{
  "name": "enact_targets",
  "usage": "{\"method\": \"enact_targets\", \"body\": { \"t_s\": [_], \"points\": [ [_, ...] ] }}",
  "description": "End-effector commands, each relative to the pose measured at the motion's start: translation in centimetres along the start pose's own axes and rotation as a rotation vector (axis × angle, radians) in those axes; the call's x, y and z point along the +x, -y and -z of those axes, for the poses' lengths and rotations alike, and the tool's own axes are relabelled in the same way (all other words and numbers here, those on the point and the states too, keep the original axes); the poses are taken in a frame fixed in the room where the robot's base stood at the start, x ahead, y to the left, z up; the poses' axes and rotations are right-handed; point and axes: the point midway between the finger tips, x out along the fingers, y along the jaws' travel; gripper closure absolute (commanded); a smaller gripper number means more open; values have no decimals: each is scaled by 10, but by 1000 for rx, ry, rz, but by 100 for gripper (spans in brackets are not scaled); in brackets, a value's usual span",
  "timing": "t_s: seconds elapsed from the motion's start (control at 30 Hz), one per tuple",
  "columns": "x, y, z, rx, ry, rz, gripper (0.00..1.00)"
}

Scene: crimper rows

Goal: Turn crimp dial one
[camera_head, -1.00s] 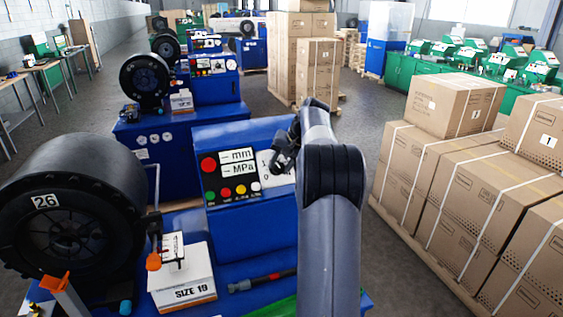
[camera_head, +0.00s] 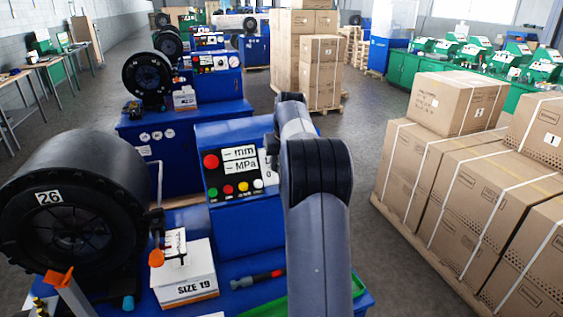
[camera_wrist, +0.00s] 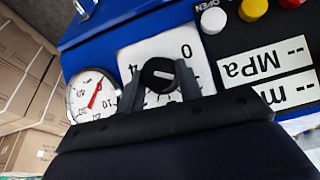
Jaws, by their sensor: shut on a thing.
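The crimp dial, a black knob (camera_wrist: 158,74) with a pale pointer line, sits on a white scale plate (camera_wrist: 185,43) in the wrist view, which shows the machine upside down. A 0 and a 4 are readable on the plate. My gripper (camera_wrist: 160,87) is shut on the knob, one finger at each side. In the head view the blue control box (camera_head: 228,228) stands at the centre. My own arm hides the dial and my gripper there; only an edge of the plate shows.
A gauge with a red needle (camera_wrist: 93,97) is beside the plate. The box also carries display labels and buttons (camera_head: 228,188). A black crimper head marked 26 (camera_head: 70,205) and a SIZE 19 box (camera_head: 185,275) stand left. Stacked cartons (camera_head: 470,190) stand right, across a strip of floor.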

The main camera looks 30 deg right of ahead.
Motion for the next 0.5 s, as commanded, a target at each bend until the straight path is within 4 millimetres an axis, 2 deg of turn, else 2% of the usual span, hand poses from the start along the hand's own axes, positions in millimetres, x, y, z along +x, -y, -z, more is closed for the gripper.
{"method": "enact_targets", "body": {
  "t_s": [0.33, 0.37, 0.5],
  "points": [
    [2, 0, -2, 1, 7, 0, 89],
    [2, 0, -2, 1, 7, 0, 64],
    [2, 0, -1, 0, 5, 0, 52]
  ]
}}
